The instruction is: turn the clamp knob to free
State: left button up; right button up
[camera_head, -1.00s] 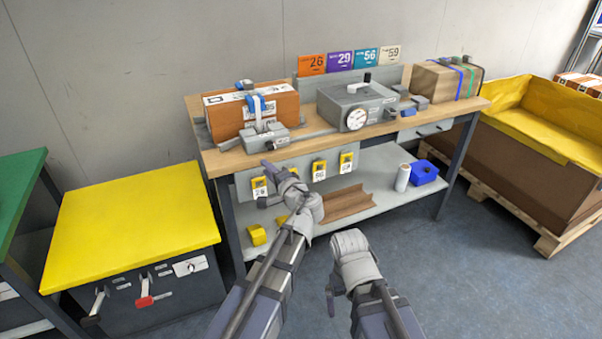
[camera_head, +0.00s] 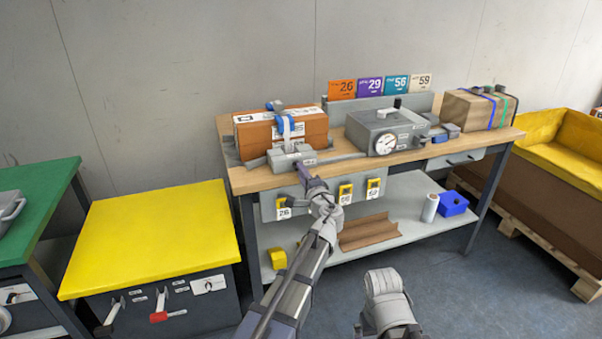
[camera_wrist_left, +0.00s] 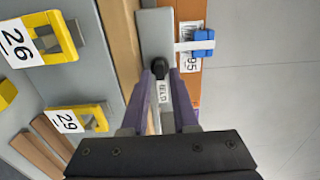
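The grey clamp block (camera_head: 290,157) sits on the bench's front edge before an orange-brown box (camera_head: 300,135) with a blue-and-white strap fastening. In the left wrist view the clamp's black knob (camera_wrist_left: 158,67) shows beside a white label reading "HELD". My left gripper (camera_head: 300,170) is at the clamp's front. In the left wrist view its purple fingers (camera_wrist_left: 161,78) stand apart, one on each side of the knob. Contact with the knob cannot be told. My right gripper (camera_head: 358,329) is low at the bottom edge, mostly cut off, its fingers unclear.
A grey dial device (camera_head: 410,124) and a strapped cardboard box (camera_head: 460,110) stand farther right on the bench (camera_head: 350,168). Yellow numbered tags (camera_head: 345,194) hang below the front edge. A yellow-topped cabinet (camera_head: 150,230) stands left. Floor right of my arms is clear.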

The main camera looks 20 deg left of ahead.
pick_arm(q)
jog(key=shift+w+a, duration=0.25)
jog(key=shift+w, duration=0.05)
grip_shut()
dwell(0.4)
